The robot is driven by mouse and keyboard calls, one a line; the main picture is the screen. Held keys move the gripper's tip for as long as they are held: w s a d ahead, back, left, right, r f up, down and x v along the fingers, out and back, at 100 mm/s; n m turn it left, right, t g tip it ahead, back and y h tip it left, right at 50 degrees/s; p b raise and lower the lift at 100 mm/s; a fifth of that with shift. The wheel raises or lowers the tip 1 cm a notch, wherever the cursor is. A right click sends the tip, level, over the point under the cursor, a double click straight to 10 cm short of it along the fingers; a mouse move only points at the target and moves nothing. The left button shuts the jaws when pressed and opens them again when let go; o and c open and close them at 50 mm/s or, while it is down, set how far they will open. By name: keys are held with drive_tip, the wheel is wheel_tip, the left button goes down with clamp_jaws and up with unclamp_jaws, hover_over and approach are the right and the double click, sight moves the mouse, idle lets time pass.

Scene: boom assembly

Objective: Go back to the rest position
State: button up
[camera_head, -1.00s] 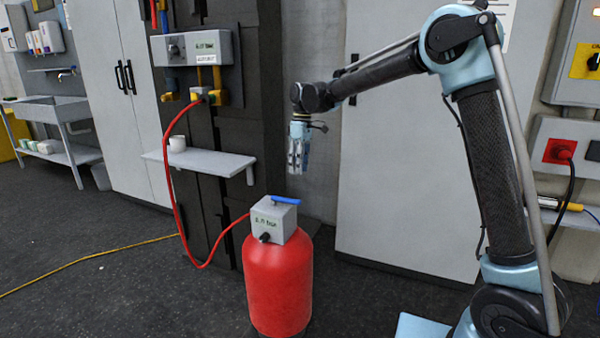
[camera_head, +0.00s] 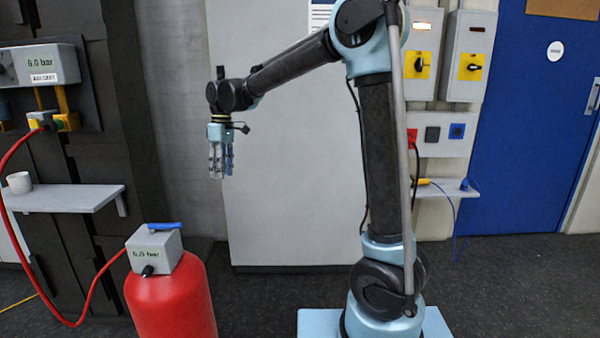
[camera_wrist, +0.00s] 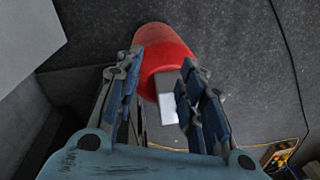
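My gripper (camera_head: 221,172) hangs from my raised arm with its fingers pointing down. It is in the air above and to the right of the red tank (camera_head: 172,300). In the wrist view the fingers of my gripper (camera_wrist: 155,95) stand apart with nothing between them that they hold. The red tank (camera_wrist: 162,55) shows below and beyond them. The grey box (camera_head: 155,253) on top of the tank reads 0.0 bar and carries a blue lever (camera_head: 165,226).
A shelf (camera_head: 75,198) with a white cup (camera_head: 19,183) is at left. A grey cabinet (camera_head: 285,170) stands behind my arm. Switch boxes (camera_head: 467,55) and a blue door (camera_head: 530,120) are at right.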

drive_tip(key=s+d+m+t, duration=0.1)
drive_tip(key=s+d+m, duration=0.2)
drive_tip(key=d, duration=1.2)
drive_tip(key=s+d+m+t, duration=0.1)
drive_tip(key=s+d+m, duration=0.25)
drive_tip(key=d, duration=1.05)
drive_tip(key=s+d+f+m+t, duration=0.1)
drive_tip(key=s+d+f+m, duration=0.7)
drive_tip(key=s+d+f, duration=0.7)
drive_tip(key=shift+s+d+t+h, duration=0.3)
drive_tip(key=shift+d, duration=0.6)
